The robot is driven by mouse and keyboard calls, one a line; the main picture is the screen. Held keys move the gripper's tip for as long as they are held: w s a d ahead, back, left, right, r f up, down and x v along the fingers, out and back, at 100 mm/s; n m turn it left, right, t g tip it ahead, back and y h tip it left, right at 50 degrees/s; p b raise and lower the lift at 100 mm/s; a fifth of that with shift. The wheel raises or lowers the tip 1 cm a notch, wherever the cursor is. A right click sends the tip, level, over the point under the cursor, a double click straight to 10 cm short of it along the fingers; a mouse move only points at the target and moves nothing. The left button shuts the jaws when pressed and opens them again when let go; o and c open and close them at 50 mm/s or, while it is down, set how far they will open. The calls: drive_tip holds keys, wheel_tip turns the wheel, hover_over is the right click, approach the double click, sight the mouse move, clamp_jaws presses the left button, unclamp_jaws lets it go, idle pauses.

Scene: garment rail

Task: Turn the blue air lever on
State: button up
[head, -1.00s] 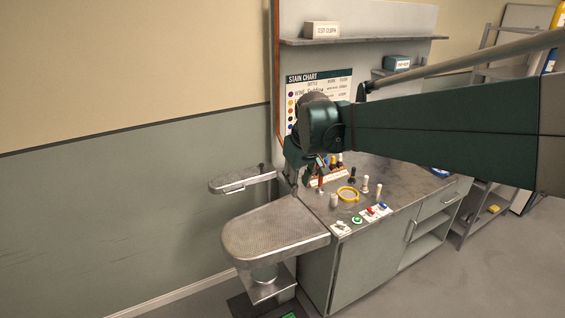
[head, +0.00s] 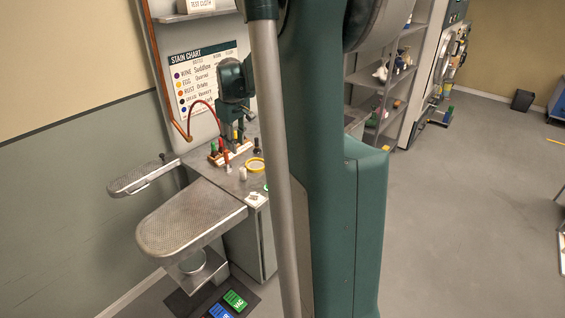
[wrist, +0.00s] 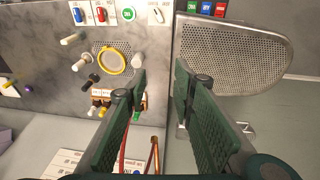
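A small blue lever (wrist: 78,15) stands on a white labelled plate at the top left of the wrist view, next to a red lever (wrist: 101,14). The label is too small to read. In the head view my arm covers that part of the counter. My gripper (wrist: 161,76) is open and empty, its two dark green fingers apart over the gap between counter and perforated board. In the head view it (head: 235,138) points down over the back left of the counter, near the bottle rack. It is well apart from the blue lever.
A yellow-rimmed ring (wrist: 111,61), several pegs and a rack of bottles (head: 230,153) stand on the counter (wrist: 40,40). A green button (wrist: 129,14) is beside the levers. The perforated board (head: 190,222) juts out in front. Floor pedals (head: 235,300) lie below. A red hose (head: 205,103) hangs behind.

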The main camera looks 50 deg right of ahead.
drive_tip(key=s+d+f, duration=0.1)
drive_tip(key=d+f, duration=0.5)
drive_tip(key=d, duration=0.3)
drive_tip(key=d+f+g+p, duration=0.1)
drive_tip(key=d+f, duration=0.5)
drive_tip(key=d, duration=0.4)
drive_tip(key=s+d+f+g+y, duration=0.1)
drive_tip(key=d+f, duration=0.5)
drive_tip(key=d, duration=0.4)
drive_tip(key=shift+s+d+f+p, duration=0.1)
drive_tip(key=shift+s+d+p, duration=0.05)
drive_tip(key=shift+s+p, duration=0.2)
drive_tip(key=shift+f, duration=3.9)
drive_tip(key=shift+c, duration=0.7)
clamp_jaws()
